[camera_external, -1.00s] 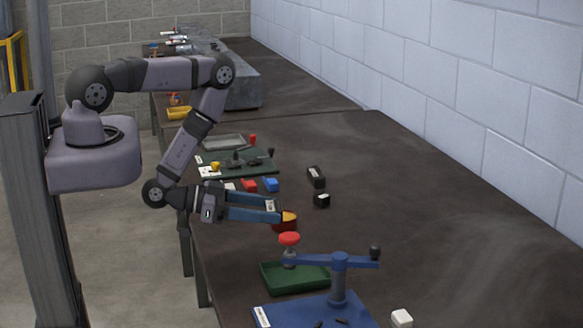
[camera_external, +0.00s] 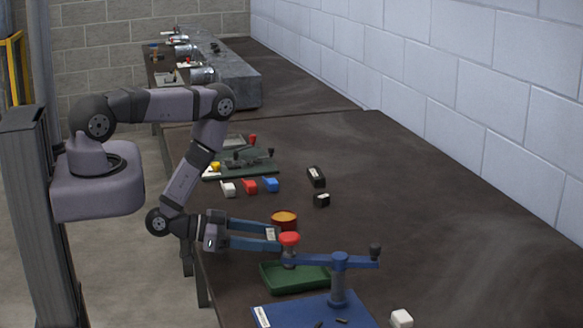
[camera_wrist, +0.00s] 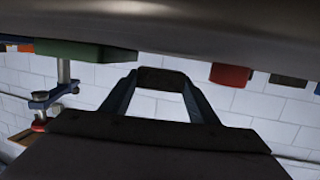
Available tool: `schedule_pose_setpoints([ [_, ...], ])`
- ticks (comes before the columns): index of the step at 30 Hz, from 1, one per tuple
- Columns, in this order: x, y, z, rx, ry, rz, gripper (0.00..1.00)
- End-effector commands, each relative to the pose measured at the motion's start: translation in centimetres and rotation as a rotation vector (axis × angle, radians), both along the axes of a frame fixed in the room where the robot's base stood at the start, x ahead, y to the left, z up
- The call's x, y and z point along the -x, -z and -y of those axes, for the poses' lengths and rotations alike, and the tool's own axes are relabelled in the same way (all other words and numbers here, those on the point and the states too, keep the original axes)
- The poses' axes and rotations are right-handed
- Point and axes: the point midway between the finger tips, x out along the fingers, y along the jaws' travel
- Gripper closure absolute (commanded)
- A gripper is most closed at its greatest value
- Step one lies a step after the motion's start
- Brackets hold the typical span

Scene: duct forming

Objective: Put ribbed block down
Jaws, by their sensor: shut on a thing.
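My gripper (camera_external: 276,239) is shut on the ribbed block (camera_external: 271,233), a small dark piece with a pale face. In the wrist view the ribbed block (camera_wrist: 163,78) sits between the two fingertips; its ribs cannot be made out. The gripper is low over the bench, just in front of a round orange-red container (camera_external: 284,219) and left of a red knob. Whether the block touches the bench is hidden.
A green tray (camera_external: 293,288) and a blue lever fixture (camera_external: 339,290) with a red knob (camera_external: 289,239) stand close by in front. White, red (camera_external: 249,186) and blue blocks and two black blocks (camera_external: 316,177) lie behind. The bench's right side is largely clear.

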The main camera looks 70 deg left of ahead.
Motion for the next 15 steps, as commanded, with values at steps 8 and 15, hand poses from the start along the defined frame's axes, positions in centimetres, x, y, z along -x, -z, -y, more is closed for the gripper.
schedule_pose_setpoints([
  [8,-0.06,2.1,-0.02,0.001,0.0,0.004,0.8],
  [15,-0.04,2.02,-0.01,0.001,0.0,0.003,0.8],
])
